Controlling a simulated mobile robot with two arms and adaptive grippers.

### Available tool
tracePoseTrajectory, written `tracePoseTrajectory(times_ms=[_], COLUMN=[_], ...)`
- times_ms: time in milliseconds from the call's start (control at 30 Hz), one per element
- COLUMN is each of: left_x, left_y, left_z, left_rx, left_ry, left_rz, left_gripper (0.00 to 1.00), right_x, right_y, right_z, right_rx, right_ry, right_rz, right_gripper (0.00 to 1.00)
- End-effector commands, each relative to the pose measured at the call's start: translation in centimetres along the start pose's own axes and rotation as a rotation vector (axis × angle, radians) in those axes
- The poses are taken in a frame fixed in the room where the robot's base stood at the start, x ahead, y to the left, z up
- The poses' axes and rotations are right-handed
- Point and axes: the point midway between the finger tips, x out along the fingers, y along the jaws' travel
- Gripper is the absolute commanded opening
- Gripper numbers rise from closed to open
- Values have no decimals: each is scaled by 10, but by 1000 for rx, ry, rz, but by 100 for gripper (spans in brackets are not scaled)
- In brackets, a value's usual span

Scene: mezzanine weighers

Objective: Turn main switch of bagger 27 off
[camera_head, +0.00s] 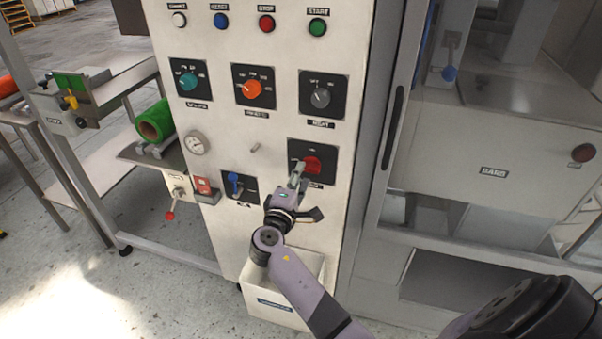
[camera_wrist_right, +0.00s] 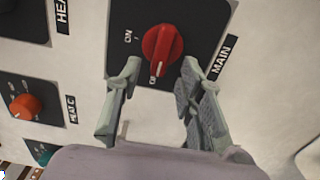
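The main switch is a red rotary knob (camera_head: 313,165) on a black plate, low on the right of the light control panel. It also shows in the wrist view (camera_wrist_right: 162,48), above a MAIN label. Its white mark points down in that view, at a small label that seems to begin with "O"; ON stands at upper left. My right gripper (camera_head: 298,174) is just in front of the plate. In the wrist view its fingers (camera_wrist_right: 160,70) are spread, one on each side of the knob's lower end, with gaps visible. My left gripper is not in view.
The panel holds an orange knob (camera_head: 253,89), a grey knob (camera_head: 320,97), a teal knob (camera_head: 188,81), a blue switch (camera_head: 235,184) and a gauge (camera_head: 195,143). A white bin (camera_head: 275,308) is below. A glazed cabinet stands at right; a green roll (camera_head: 155,122) lies left.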

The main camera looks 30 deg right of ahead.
Motion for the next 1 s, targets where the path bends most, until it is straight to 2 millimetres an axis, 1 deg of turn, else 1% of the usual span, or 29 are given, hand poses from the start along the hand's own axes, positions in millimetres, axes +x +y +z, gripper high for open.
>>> tracePoseTrajectory(times_ms=[33, 200, 300, 433, 600, 1000], left_x=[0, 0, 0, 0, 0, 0], left_y=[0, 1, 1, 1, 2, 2], left_z=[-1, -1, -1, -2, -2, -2], left_rx=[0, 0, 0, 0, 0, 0], left_ry=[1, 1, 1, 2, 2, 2], left_rz=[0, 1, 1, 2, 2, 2], left_gripper=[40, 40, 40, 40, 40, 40], right_x=[-11, -49, -68, -87, -99, -100], right_y=[-1, -1, -1, -1, 0, 0], right_z=[0, 0, 0, 0, 0, 0], right_rx=[2, 1, 1, 0, 1, 0], right_ry=[3, 3, 3, 2, 2, 1], right_rz=[-4, -4, -3, -2, -1, 0], right_gripper=[35, 35, 35, 35, 35, 35])
